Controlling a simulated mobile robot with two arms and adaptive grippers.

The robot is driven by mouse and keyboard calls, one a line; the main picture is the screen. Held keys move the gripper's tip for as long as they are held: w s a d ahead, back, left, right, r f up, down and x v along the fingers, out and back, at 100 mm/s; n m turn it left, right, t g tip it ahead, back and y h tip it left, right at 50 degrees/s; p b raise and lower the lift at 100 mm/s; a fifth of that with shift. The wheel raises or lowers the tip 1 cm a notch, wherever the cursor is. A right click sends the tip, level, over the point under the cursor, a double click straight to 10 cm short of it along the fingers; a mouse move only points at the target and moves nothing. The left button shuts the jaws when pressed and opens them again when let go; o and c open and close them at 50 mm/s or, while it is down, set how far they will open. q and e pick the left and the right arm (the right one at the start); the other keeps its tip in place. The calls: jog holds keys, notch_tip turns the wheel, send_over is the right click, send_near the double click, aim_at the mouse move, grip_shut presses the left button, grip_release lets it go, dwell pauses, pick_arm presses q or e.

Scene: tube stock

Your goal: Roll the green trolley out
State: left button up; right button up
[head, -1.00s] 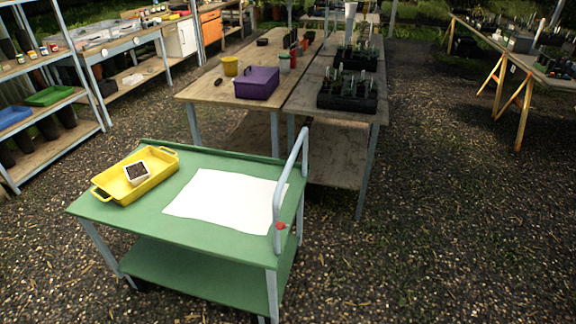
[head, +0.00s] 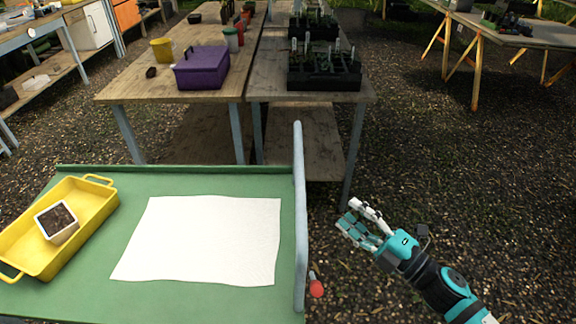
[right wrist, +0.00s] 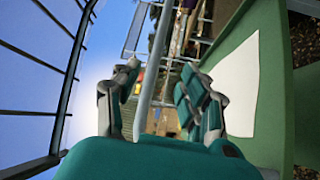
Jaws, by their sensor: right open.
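The green trolley (head: 200,183) stands close in front of me in the head view. Its grey push handle (head: 299,215) rises along the right end, with a red knob (head: 316,289) low beside it. A white sheet (head: 205,240) and a yellow tray (head: 78,232) with a small pot of soil (head: 57,221) lie on top. My right gripper (head: 357,222) is open to the right of the handle, apart from it. In the right wrist view the handle bar (right wrist: 151,75) appears between the open fingers (right wrist: 158,95). My left gripper is out of view.
Wooden benches (head: 120,88) stand just behind the trolley, bearing a purple box (head: 202,66), a yellow pot (head: 163,49) and black plant trays (head: 324,72). Gravel floor (head: 460,180) is open to the right. A trestle table (head: 510,35) stands at the far right.

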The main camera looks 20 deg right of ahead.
aim_at(300, 171)
jog(key=p+x, duration=0.3)
jog(key=x, duration=1.3)
jog(key=shift+w+d, duration=0.15)
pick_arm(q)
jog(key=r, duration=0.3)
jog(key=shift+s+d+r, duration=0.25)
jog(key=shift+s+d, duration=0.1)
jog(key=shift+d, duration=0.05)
pick_arm(e)
jog(key=shift+w, duration=0.1)
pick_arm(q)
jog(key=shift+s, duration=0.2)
pick_arm(e)
grip_shut()
